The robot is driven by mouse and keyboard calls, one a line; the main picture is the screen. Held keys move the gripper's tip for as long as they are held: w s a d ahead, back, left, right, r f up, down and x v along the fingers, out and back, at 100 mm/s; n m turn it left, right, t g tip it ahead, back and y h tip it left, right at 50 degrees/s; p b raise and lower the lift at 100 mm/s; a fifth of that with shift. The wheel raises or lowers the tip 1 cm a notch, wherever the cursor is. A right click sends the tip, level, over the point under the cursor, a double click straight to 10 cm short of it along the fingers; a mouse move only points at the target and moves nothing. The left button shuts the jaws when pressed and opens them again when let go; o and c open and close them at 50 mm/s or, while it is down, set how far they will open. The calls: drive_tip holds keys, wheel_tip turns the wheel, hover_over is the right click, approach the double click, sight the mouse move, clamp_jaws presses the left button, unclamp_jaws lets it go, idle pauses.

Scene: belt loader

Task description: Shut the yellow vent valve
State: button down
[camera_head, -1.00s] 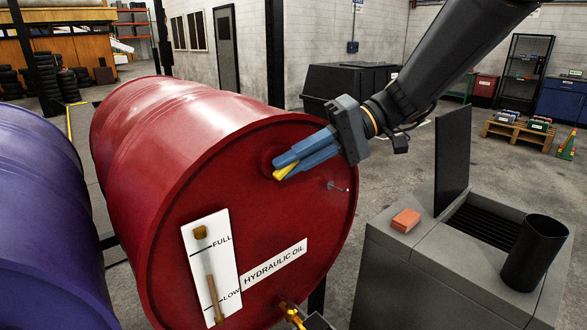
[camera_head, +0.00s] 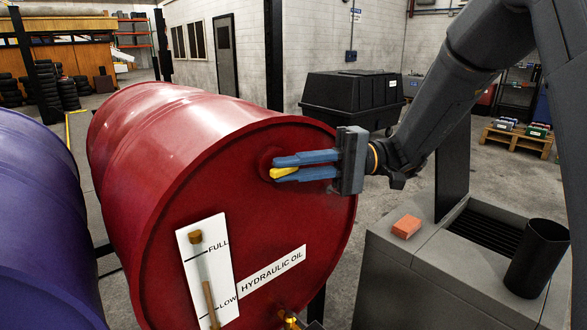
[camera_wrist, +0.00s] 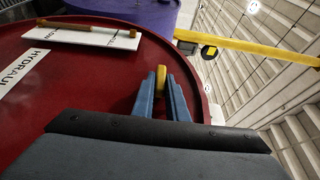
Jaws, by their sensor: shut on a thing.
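The yellow vent valve (camera_head: 284,172) sits on the upper part of the red drum's front face (camera_head: 300,215). Its handle lies roughly level in the head view. My gripper (camera_head: 300,166), with blue fingers, reaches in from the right and is shut on the handle, one finger above and one below. In the wrist view the yellow handle (camera_wrist: 161,80) shows between the two fingertips (camera_wrist: 160,88). The valve's base is mostly hidden behind the fingers.
A sight gauge (camera_head: 207,270) and a brass tap (camera_head: 291,320) are lower on the drum face. A grey bench (camera_head: 430,275) with an orange block (camera_head: 407,226) and a dark cup (camera_head: 538,258) stands at right.

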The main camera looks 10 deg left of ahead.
drive_tip(key=c, duration=1.8)
unclamp_jaws()
drive_tip(key=shift+s+a, duration=0.1)
drive_tip(key=shift+a, duration=0.05)
drive_tip(key=shift+o, duration=0.2)
drive_tip(key=b+v, duration=0.1)
drive_tip(key=v, duration=0.7)
drive_tip(key=shift+b, duration=0.4)
